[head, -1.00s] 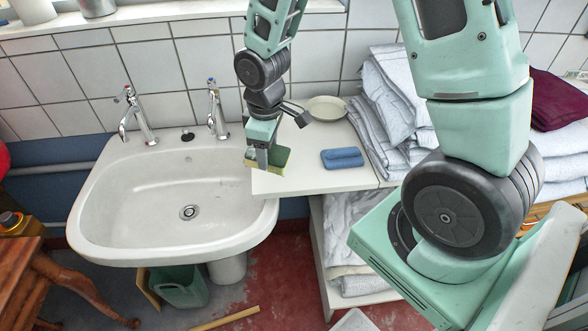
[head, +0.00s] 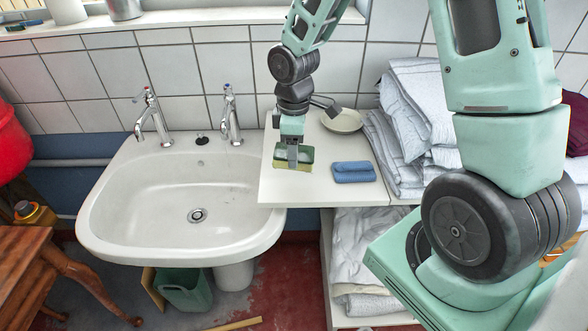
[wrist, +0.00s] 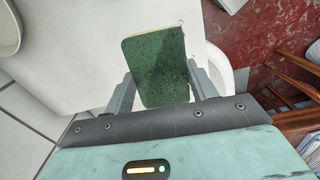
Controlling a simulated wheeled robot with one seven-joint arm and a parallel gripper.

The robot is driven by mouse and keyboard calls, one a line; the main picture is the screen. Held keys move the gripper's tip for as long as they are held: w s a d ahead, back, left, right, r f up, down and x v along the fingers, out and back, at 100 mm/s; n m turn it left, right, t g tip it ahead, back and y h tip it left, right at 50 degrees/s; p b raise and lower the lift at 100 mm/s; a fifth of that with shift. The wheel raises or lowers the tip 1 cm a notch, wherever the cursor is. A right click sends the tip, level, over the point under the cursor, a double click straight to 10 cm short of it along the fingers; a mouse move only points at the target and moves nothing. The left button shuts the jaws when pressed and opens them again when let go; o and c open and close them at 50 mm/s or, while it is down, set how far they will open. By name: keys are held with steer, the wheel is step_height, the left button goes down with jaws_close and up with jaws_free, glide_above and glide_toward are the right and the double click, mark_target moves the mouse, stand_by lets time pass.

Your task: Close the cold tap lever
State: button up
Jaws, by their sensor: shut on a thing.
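Two chrome taps stand on the back rim of the white sink (head: 105,215). The left tap (head: 154,118) has its lever pointing out to the left. The right tap (head: 230,115) has a small bluish mark on top, and its lever looks nearly upright. Which way each lever is set is too small to tell, and no water shows. My gripper (head: 293,158) is to the right of both taps, over the white counter. It is shut on a green and yellow sponge (wrist: 155,65), with a finger on each side of it. Whether the sponge touches the counter is unclear.
A blue cloth-like block (head: 353,171) lies on the counter (head: 285,190), with a pale dish (head: 343,121) behind it. Folded towels (head: 405,110) are stacked to the right. A dark plug (head: 202,140) sits between the taps. The space above the basin is clear.

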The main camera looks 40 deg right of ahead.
steer(key=shift+f+p, duration=0.3)
steer(key=shift+f, duration=2.65)
steer(key=o, duration=1.3)
steer(key=shift+f, duration=0.1)
